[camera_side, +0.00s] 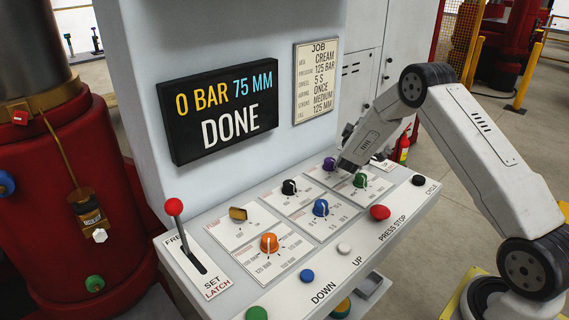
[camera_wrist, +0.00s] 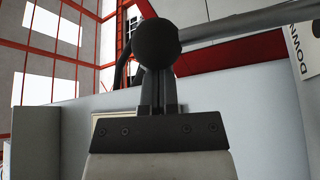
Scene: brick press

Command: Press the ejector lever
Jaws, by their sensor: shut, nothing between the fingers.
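My gripper (camera_wrist: 158,88) is shut, its two dark fingers side by side. A dark round knob (camera_wrist: 157,42) stands right at the fingertips in the wrist view and hides them. A grey rod (camera_wrist: 235,28) runs from beside the knob to the right; this looks like the ejector lever, but no label confirms it. I cannot tell whether the fingers touch the knob. In the side view my wrist (camera_side: 362,148) is at the far end of the control panel, and the fingers and that lever are mostly hidden behind it.
The sloping panel (camera_side: 338,252) carries several knobs and buttons, with a red-knobbed SET/LATCH lever (camera_side: 174,207) at its left end. The display (camera_side: 218,110) reads 0 BAR, 75 MM, DONE. A job card (camera_side: 316,82) hangs beside it. A red stop button (camera_side: 380,212) lies below my forearm.

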